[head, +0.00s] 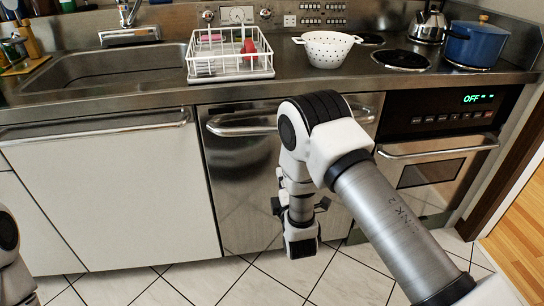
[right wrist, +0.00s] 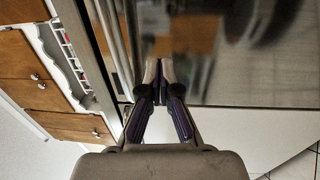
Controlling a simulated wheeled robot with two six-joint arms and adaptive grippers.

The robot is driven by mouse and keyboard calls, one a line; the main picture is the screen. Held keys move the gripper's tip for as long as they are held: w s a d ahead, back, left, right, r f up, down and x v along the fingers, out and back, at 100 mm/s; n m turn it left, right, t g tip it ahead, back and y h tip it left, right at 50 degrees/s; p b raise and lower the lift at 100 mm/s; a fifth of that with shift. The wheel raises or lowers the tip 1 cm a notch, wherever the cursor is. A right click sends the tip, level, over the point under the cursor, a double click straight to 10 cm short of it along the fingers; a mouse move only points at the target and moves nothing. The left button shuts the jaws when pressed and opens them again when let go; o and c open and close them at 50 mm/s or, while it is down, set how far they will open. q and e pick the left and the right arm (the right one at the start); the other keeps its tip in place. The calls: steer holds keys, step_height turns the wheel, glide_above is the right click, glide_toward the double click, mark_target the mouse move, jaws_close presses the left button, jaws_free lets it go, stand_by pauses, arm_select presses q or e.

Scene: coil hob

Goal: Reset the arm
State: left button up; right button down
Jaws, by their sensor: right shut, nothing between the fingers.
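My right arm (head: 385,225) comes in from the lower right of the head view, bends at a black-and-white elbow and hangs down in front of the steel cabinet door. Its wrist (head: 300,238) is low, above the tiled floor. In the right wrist view my right gripper (right wrist: 160,78) is shut and empty, its two fingertips together near a shiny steel front (right wrist: 235,55). I cannot tell whether they touch it. Only a piece of my left arm (head: 10,260) shows at the left edge of the head view; its gripper is out of view.
The counter holds a sink (head: 95,70), a white dish rack (head: 230,65), a white colander (head: 326,48), a kettle (head: 428,24) and a blue pot (head: 475,44) on the hob. An oven (head: 430,172) stands below. The tiled floor (head: 180,283) in front is clear.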

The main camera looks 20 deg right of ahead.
steer(key=s+f+m+g+y, duration=0.4)
steer(key=s+f+g, duration=0.6)
steer(key=s+f, duration=0.9)
steer(key=s+a+f+m+g, duration=0.1)
steer(key=s+f+m+g, duration=0.15)
steer(key=s, duration=0.25)
steer(key=s+a+f+m+g, duration=0.1)
steer(key=s+m+g, duration=0.15)
steer(key=s, duration=0.35)
steer(key=s+m+g, duration=0.4)
steer(key=s+m, duration=0.3)
steer(key=s, duration=0.1)
step_height(320, 180, up, 17)
steer(key=p, duration=1.7)
steer(key=shift+w+a+r+p, duration=0.2)
steer(key=shift+a+p, duration=0.15)
steer(key=shift+a, duration=0.05)
